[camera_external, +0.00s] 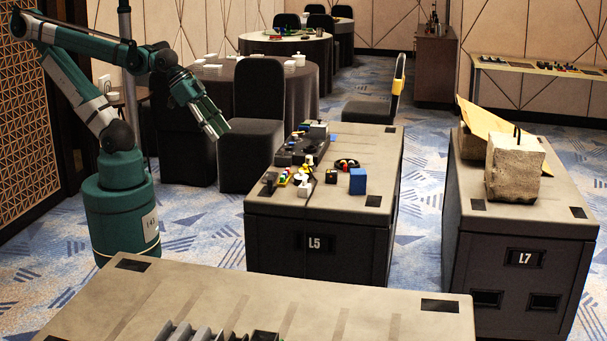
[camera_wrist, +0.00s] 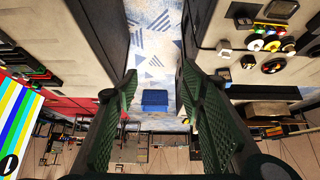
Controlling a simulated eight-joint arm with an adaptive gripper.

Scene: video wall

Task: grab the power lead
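My gripper (camera_external: 215,127) hangs in the air left of the case marked L5 (camera_external: 318,270), apart from the objects on it. In the wrist view my gripper (camera_wrist: 159,78) shows two green fingers spread wide, with nothing held between them. No power lead can be told for certain. A small dark coiled object with red and yellow parts (camera_external: 347,163) lies on the L5 case, left of and behind a blue block (camera_external: 357,181). In the wrist view, round dark coil-like objects with coloured parts (camera_wrist: 273,66) lie at the right, outside the fingers.
Several small dark, white and yellow objects (camera_external: 303,150) crowd the left half of the L5 case. Case L7 (camera_external: 525,225) at right bears a rough stone block (camera_external: 514,168) and a yellow sheet (camera_external: 480,117). Another case (camera_external: 260,300) stands in front. Carpet (camera_external: 200,215) lies open between.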

